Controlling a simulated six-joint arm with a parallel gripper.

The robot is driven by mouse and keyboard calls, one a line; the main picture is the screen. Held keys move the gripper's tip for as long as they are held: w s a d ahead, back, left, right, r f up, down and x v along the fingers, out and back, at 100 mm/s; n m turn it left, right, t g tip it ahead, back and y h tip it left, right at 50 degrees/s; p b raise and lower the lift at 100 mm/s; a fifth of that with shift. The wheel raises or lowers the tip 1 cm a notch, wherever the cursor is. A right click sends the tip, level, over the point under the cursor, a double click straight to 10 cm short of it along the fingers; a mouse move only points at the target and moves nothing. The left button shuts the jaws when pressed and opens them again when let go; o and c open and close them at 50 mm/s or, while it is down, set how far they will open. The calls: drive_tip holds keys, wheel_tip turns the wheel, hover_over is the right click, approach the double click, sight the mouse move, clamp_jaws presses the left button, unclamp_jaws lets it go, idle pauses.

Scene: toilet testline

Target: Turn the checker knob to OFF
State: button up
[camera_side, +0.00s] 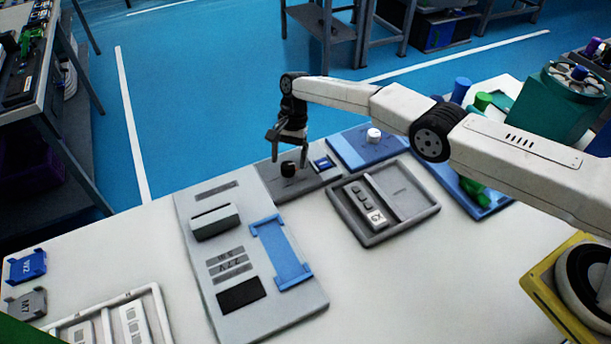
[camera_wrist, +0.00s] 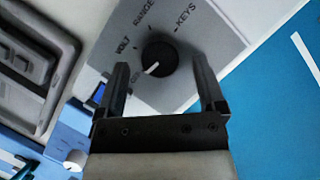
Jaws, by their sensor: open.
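The checker knob (camera_wrist: 160,55) is round and black, on a grey panel (camera_wrist: 217,42) with printed labels VOLT, RANGE and KEYS around it. Its white pointer line points to the lower left, toward a small label, partly hidden and too blurred to read surely. My gripper (camera_wrist: 160,66) is open, with one finger on each side of the knob and a visible gap on both sides in the wrist view. In the side view my gripper (camera_side: 290,153) points down over the knob (camera_side: 288,169); whether its fingertips reach knob height is hard to tell.
A small blue display (camera_side: 322,163) sits right of the knob. A blue unit with a white knob (camera_side: 374,135) stands behind right. A grey tray (camera_side: 369,237) with a device lies in front right. A grey fixture (camera_side: 287,313) with a blue holder (camera_side: 281,255) lies in front.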

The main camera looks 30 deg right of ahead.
sight(288, 164)
drive_tip(key=v, duration=0.3)
drive_tip(key=shift+r, duration=0.2)
wheel_tip(288, 164, up, 7)
idle(0.6)
drive_tip(key=shift+f, duration=0.15)
drive_tip(key=shift+d, duration=0.15)
drive_tip(key=s+d+r+n+t+h, duration=0.1)
drive_tip(key=s+d+r+n+t, duration=0.1)
drive_tip(key=s+d+r, duration=0.35)
drive_tip(key=s+d+r+n+t+h, duration=0.1)
drive_tip(key=s+d+r+n, duration=0.15)
drive_tip(key=d, duration=0.55)
drive_tip(key=s+d+n+t, duration=0.1)
drive_tip(key=s+d, duration=0.3)
drive_tip(key=s, duration=0.7)
drive_tip(key=s+d+f+n+t+h, duration=0.1)
drive_tip(key=s+d+n, duration=0.2)
drive_tip(key=s, duration=0.8)
drive_tip(key=shift+s+d+f+t, duration=0.15)
drive_tip(key=shift+d+f+t, duration=0.1)
drive_tip(key=shift+d+t, duration=0.25)
